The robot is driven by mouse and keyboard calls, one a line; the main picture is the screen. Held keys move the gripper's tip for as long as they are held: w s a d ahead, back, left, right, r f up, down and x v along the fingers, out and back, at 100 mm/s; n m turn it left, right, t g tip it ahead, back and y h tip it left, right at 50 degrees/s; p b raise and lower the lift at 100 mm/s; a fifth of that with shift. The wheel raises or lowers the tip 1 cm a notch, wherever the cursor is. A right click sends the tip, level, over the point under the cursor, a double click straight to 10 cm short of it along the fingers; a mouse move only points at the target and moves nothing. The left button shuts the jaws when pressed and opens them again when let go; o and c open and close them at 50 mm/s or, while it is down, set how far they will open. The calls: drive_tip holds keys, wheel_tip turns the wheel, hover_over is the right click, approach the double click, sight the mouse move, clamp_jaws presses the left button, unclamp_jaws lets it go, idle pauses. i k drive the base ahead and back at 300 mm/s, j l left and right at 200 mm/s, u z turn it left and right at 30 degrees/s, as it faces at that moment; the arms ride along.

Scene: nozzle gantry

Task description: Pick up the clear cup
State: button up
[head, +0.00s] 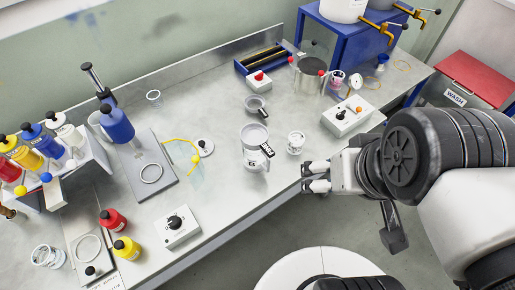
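A small cup with a pale rim and dark markings (295,143) stands upright on the grey bench near its front edge. It looks partly see-through, but I cannot tell for sure that it is the clear cup. A see-through vessel (153,97) also shows as a faint outline at the back left of the bench. My gripper (307,177) is just past the bench's front edge, below and slightly right of the marked cup in the picture. Its two fingers point left, are apart, and hold nothing. Nothing hides the marked cup.
A pale handled jug (253,158) with a black tag stands close left of the marked cup. A white control box (348,116) is to its right. A blue stand (345,38) is at the back right.

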sight(296, 139)
drive_tip(key=z, duration=0.3)
drive_tip(key=k+j+z, duration=0.1)
drive_tip(key=j+z, duration=0.2)
drive_tip(key=z, duration=0.15)
drive_tip(key=k+j+z, duration=0.1)
drive_tip(key=j+z, duration=0.2)
drive_tip(key=z, duration=0.2)
drive_tip(key=k+j+z, duration=0.2)
drive_tip(key=z, duration=0.25)
